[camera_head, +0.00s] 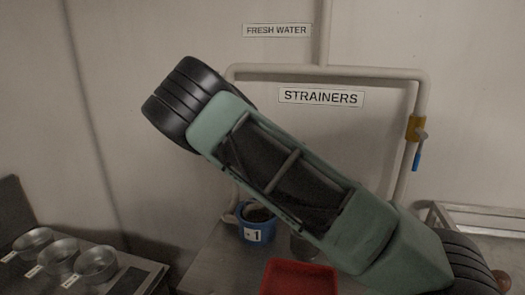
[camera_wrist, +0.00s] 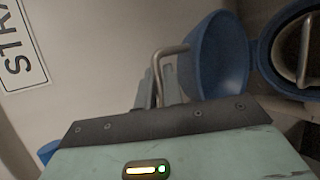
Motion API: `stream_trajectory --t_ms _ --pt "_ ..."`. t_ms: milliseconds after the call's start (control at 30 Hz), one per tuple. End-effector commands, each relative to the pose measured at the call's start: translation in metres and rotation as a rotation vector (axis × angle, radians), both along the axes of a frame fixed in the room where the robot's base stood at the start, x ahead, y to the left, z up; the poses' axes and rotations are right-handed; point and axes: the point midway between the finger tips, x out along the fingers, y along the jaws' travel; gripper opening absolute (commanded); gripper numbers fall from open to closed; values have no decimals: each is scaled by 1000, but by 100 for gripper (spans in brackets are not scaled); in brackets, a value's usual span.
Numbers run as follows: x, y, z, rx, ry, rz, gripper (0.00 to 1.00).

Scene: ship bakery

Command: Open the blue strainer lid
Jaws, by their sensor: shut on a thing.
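The blue strainer lid (camera_wrist: 222,55) stands tilted up, well away from its seat, in the wrist view. The blue strainer body (camera_wrist: 268,48) is to its right, open, with a curved metal handle (camera_wrist: 304,50) inside its dark mouth. My gripper (camera_wrist: 158,88) is shut on the lid's metal bar handle (camera_wrist: 167,53), on the lid's left side; the fingertips are partly hidden behind the gripper's housing. In the head view, a blue strainer (camera_head: 257,226) marked 1 shows below my arm, which hides its surroundings and my gripper.
A red tray (camera_head: 300,278) lies on the counter in front. Several metal bowls (camera_head: 64,256) stand on a surface at the left. A pipe (camera_head: 330,71) runs along the wall, with a blue-handled valve (camera_head: 417,160) at the right. A small blue thing (camera_wrist: 47,151) shows at lower left in the wrist view.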

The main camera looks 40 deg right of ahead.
Motion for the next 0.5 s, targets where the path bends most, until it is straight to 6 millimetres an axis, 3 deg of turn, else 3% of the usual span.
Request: stream_trajectory --t_ms 100,200,500 --pt "1 1 -1 2 -3 2 0" --pt "0 1 -1 2 -2 1 31" --pt "0 0 0 1 0 1 31"
